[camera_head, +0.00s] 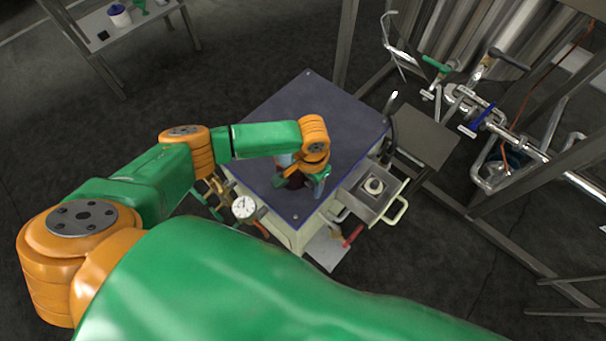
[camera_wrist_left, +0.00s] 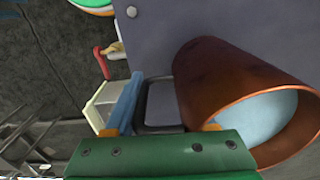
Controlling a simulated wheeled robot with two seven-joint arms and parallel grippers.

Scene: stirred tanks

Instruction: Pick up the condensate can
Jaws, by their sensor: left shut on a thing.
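The condensate can is a copper-brown, open-topped can (camera_wrist_left: 205,75) with a pale blue-grey inside, large at the right of the left wrist view. A dark, squarish handle-like loop (camera_wrist_left: 160,129) shows beside it. My left gripper (camera_head: 301,174) is over the dark blue top of the cart (camera_head: 320,105), shut on the can. One blue finger (camera_wrist_left: 125,102) shows left of the loop; the other is mostly hidden by the can. In the head view the can is a small brown patch (camera_head: 296,181), mostly covered by my gripper. Whether it touches the cart top is unclear.
An open drawer (camera_head: 387,209) with a small round item sticks out at the cart's right. A dial gauge (camera_head: 244,207) is at its left corner. Pipes with green and blue valve handles (camera_head: 480,118) stand at right. A shelf (camera_head: 130,24) stands back left.

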